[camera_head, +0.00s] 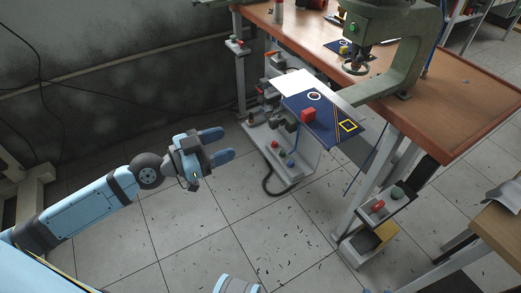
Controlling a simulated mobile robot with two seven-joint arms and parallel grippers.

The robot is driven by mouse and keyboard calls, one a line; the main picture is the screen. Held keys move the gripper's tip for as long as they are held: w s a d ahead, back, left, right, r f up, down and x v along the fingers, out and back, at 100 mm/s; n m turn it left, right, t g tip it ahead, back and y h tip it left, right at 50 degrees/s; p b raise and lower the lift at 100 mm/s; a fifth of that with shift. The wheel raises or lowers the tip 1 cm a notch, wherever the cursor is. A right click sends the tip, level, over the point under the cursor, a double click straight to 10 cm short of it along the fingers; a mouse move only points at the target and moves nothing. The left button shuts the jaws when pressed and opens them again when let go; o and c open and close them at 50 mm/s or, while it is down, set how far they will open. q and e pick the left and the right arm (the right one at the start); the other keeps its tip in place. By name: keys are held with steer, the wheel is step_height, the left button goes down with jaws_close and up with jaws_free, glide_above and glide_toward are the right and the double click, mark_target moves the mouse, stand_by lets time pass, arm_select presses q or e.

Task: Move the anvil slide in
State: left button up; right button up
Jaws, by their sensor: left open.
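The anvil slide appears to be the dark blue plate (340,128) jutting out from the near side of the workbench, below the green press. My right gripper is not in view.
The green press (405,50) stands on the wooden bench (468,95). Under the slide is a pale stand (290,165) with several fittings and coloured knobs. A small shelf unit (375,225) stands by the bench leg. The tiled floor in front is mostly clear.

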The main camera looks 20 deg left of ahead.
mark_target(270, 125)
arm_select(q)
steer(key=p+x, duration=0.1)
steer(key=x, duration=0.3)
steer(key=p+x, duration=0.1)
steer(key=x, duration=0.3)
steer(key=r+p+x, duration=0.1)
steer(key=x, duration=0.3)
steer(key=shift+p+x, duration=0.3)
steer(key=shift+x, duration=0.5)
steer(key=shift+f, duration=0.1)
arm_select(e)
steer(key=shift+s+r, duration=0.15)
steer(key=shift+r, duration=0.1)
arm_select(q)
steer(key=shift+c, duration=0.2)
